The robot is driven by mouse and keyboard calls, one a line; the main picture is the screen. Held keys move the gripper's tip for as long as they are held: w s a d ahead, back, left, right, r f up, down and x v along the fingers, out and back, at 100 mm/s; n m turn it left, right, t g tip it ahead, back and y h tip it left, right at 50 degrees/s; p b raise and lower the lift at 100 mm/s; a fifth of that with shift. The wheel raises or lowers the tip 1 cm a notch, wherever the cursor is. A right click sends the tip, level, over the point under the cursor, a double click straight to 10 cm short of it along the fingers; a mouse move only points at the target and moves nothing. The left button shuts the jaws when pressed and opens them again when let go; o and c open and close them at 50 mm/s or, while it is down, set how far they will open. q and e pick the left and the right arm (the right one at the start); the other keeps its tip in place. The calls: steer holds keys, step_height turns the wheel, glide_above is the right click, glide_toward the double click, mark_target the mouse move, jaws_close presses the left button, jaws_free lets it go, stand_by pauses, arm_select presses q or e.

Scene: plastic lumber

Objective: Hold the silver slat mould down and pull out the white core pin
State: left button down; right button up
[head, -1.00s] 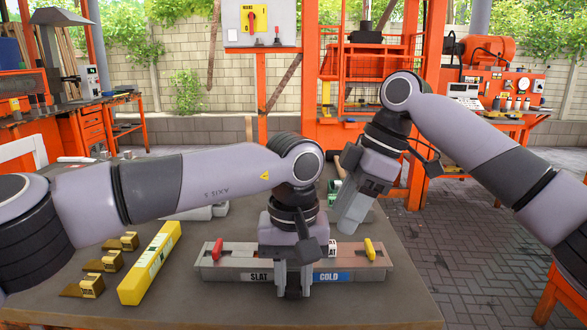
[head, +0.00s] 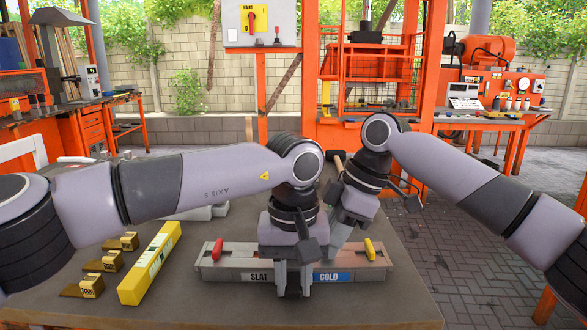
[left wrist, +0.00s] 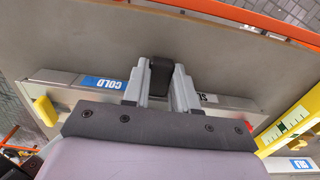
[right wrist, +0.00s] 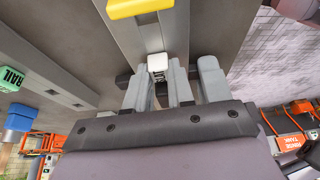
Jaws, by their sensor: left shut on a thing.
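The silver slat mould (head: 225,268) lies across the table, labelled SLAT and COLD, with a red lever on its left and a yellow lever on its right. My left gripper (head: 293,291) is shut on its middle; in the left wrist view a dark block (left wrist: 160,76) sits between the fingers. The white core pin (right wrist: 157,62) shows in the right wrist view as a small white head with lettering, close to the fingers. My right gripper (right wrist: 176,82) has its fingers apart near it.
A green RAIL block (right wrist: 10,77) shows in the right wrist view. The table front is clear.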

jaws_close()
steer(key=shift+r, duration=4)
arm_select(q)
steer(key=c, duration=0.8)
jaws_free()
